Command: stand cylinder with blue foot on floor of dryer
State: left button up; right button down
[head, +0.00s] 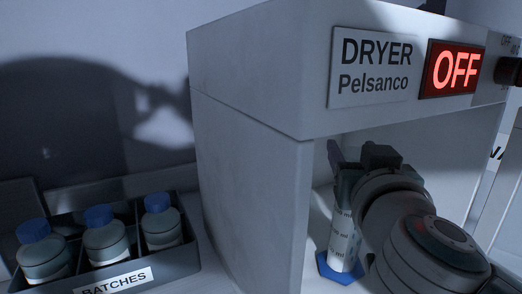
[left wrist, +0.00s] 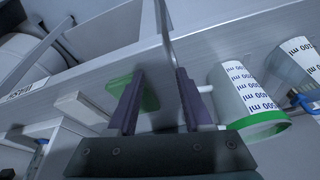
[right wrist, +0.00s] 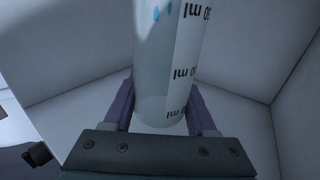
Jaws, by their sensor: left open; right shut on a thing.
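The cylinder with the blue foot (head: 345,235) is inside the open front of the dryer (head: 245,160), close to upright, with its blue foot (head: 337,269) at the bottom. I cannot tell whether the foot touches the dryer floor. My right gripper (head: 343,168) is shut on the cylinder near its upper part, and my arm hides part of it. In the right wrist view the clear cylinder wall (right wrist: 160,65) with its white scale strip stands between the two fingers (right wrist: 162,112). My left gripper (left wrist: 160,105) is open, away from the dryer.
The dryer's display (head: 455,68) reads OFF. A dark rack (head: 150,270) labelled BATCHES holds blue-capped bottles left of the dryer.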

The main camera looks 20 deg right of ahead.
jog(key=shift+f, duration=0.1)
jog(key=shift+c, duration=1)
grip_release()
jog(key=shift+r, duration=0.2)
jog(key=v, duration=1.2)
